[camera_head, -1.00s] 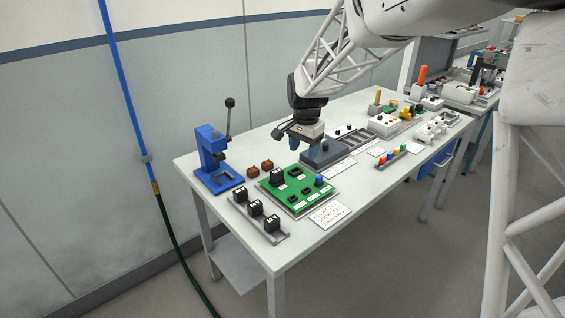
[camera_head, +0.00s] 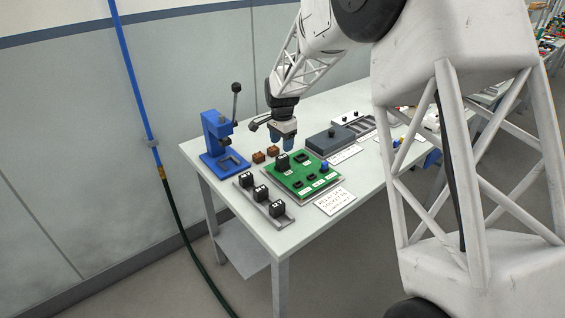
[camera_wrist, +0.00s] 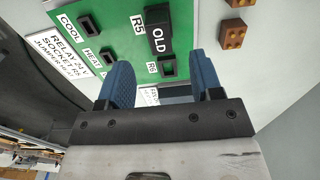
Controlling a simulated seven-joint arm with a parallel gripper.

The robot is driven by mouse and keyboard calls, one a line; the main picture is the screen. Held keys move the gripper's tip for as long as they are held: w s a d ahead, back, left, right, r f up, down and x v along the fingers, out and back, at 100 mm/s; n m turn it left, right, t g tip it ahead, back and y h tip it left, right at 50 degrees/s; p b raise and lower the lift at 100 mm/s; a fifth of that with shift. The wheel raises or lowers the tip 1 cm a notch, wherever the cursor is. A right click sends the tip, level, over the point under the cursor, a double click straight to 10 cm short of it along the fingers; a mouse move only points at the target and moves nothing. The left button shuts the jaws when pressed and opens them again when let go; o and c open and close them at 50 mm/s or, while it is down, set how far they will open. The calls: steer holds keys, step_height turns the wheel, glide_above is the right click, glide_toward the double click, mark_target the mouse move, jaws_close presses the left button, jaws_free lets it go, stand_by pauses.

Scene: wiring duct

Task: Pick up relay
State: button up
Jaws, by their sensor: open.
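Several black relays are in view. One relay (camera_head: 282,163) stands in a socket on the green board (camera_head: 318,176); in the wrist view this relay (camera_wrist: 158,36), marked OLD, sits beside the R5 label. Three more relays, (camera_head: 246,180), (camera_head: 261,193) and (camera_head: 277,209), stand in a grey rack (camera_head: 290,221) at the table's front left. My gripper (camera_head: 283,146) points down above the board's back edge, behind the OLD relay. In the wrist view its blue fingers (camera_wrist: 160,72) are apart and empty, with the R6 socket (camera_wrist: 167,66) showing between them.
A blue lever press (camera_head: 216,140) stands at the left. Two brown blocks (camera_head: 259,157) lie behind the board. A grey box (camera_head: 334,141) sits to the right of my gripper. A printed card (camera_head: 334,201) lies in front of the board. The table's front left corner is bare.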

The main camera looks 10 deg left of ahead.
mark_target(282, 156)
steer(key=shift+f, duration=0.1)
steer(key=shift+f, duration=1.2)
steer(key=shift+f, duration=0.1)
steer(key=shift+d+f, duration=0.1)
steer(key=shift+f, duration=2.4)
steer(key=shift+c, duration=0.2)
steer(key=c, duration=0.9)
steer(key=shift+r, duration=0.1)
